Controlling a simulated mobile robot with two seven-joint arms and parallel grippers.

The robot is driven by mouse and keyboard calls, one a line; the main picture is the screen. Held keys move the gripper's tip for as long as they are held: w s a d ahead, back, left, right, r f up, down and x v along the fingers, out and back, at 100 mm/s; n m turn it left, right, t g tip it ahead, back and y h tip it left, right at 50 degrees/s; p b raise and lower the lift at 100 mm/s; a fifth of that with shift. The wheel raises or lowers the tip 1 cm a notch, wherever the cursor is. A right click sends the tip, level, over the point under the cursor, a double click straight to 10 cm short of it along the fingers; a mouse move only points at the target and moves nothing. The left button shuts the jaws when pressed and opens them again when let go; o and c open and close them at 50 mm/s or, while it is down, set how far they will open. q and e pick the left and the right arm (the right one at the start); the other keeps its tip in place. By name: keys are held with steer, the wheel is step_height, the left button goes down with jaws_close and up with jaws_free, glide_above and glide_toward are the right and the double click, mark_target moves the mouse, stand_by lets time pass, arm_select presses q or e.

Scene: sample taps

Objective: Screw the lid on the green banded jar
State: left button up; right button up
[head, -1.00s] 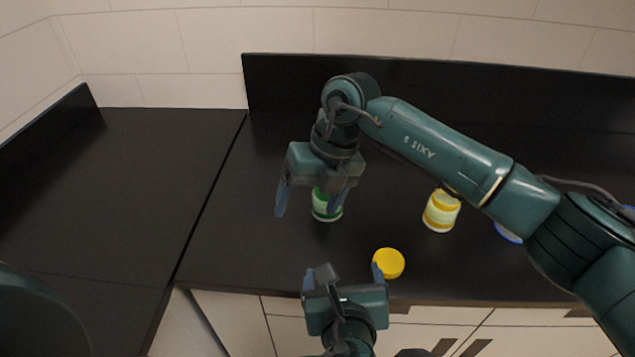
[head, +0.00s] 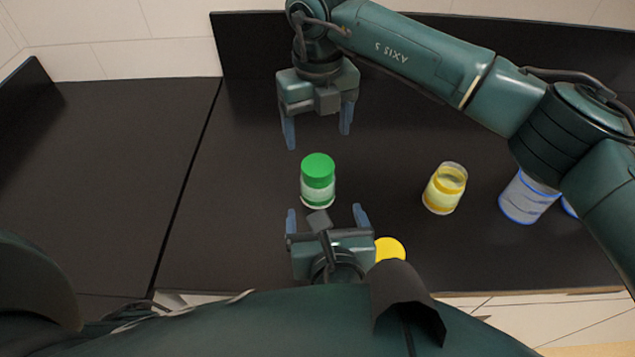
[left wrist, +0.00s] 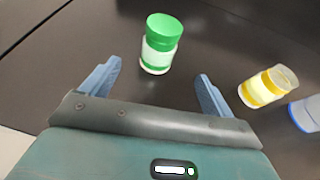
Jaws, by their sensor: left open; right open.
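The green banded jar (head: 318,192) stands upright on the black counter, with the green lid (head: 318,167) sitting on its top. I cannot tell whether the lid is fully tight. In the left wrist view the jar (left wrist: 157,58) and its lid (left wrist: 165,27) show beyond the fingers. My right gripper (head: 317,132) is open and empty, above and behind the jar, apart from the lid. My left gripper (head: 327,217) is open and empty, low in front of the jar, its fingers pointing toward it; it also shows in the left wrist view (left wrist: 160,85).
A yellow banded jar (head: 444,190) stands to the right, without a lid. A yellow lid (head: 389,249) lies near the front edge, partly behind my left gripper. A blue banded jar (head: 525,200) stands farther right, partly hidden by my right arm. The counter (head: 130,190) is clear on the left.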

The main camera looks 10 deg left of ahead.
mark_target(319, 187)
arm_select(q)
steer(key=x, duration=1.3)
steer(key=shift+a, duration=0.1)
steer(key=shift+c, duration=0.4)
